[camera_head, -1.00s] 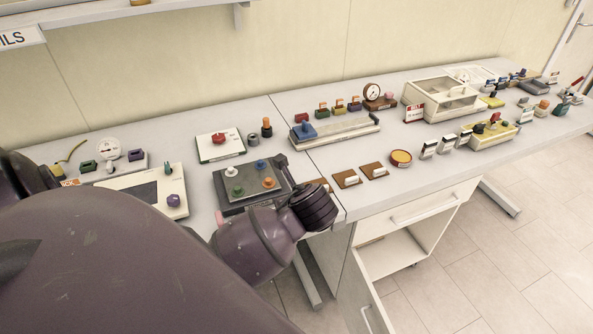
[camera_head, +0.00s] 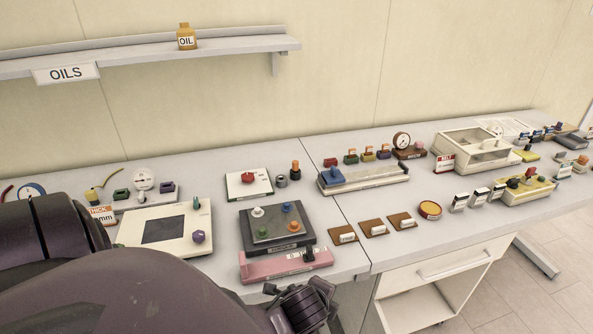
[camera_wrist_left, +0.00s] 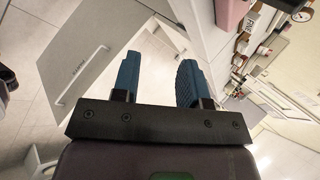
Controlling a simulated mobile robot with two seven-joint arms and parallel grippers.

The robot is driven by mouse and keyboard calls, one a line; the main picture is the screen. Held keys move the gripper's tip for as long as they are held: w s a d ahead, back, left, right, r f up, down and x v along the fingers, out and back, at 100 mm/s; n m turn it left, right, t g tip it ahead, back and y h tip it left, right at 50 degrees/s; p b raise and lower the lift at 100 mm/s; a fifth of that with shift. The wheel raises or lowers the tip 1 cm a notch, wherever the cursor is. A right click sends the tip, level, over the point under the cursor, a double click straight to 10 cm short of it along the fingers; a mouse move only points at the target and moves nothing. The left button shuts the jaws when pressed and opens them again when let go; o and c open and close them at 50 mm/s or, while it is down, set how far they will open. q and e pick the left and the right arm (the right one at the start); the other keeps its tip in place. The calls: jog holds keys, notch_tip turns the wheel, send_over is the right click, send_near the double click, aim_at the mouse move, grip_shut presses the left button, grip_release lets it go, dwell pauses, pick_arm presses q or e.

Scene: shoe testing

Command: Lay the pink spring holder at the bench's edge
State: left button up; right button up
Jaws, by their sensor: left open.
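The pink spring holder (camera_head: 287,265) is a long, low block with a pale label on its front. It lies on the bench (camera_head: 345,262) along the front edge, just in front of a dark box with coloured knobs (camera_head: 277,228). My left arm comes in from the left, and its dark end sits just below the holder in the head view. In the left wrist view my left gripper (camera_wrist_left: 160,62) is open, with two blue fingers apart and nothing between them. A pink piece, apparently the holder (camera_wrist_left: 232,12), shows at the top, beyond the fingers. My right gripper is out of view.
A cream panel device (camera_head: 165,232) stands left of the dark box. Brown tiles with pale blocks (camera_head: 374,228) and a round yellow tin (camera_head: 430,210) lie to the right. A drawer unit (camera_head: 440,280) is under the bench. A shelf with an oil bottle (camera_head: 187,37) hangs above.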

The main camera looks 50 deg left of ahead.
pick_arm(q)
jog(key=s+f+n+t+h, duration=0.2)
jog(key=s+f+n+t, duration=0.2)
jog(key=n, duration=0.9)
jog(key=shift+s+d+f+n+h, duration=0.35)
jog(key=shift+s+f, duration=0.8)
jog(key=shift+s, duration=1.15)
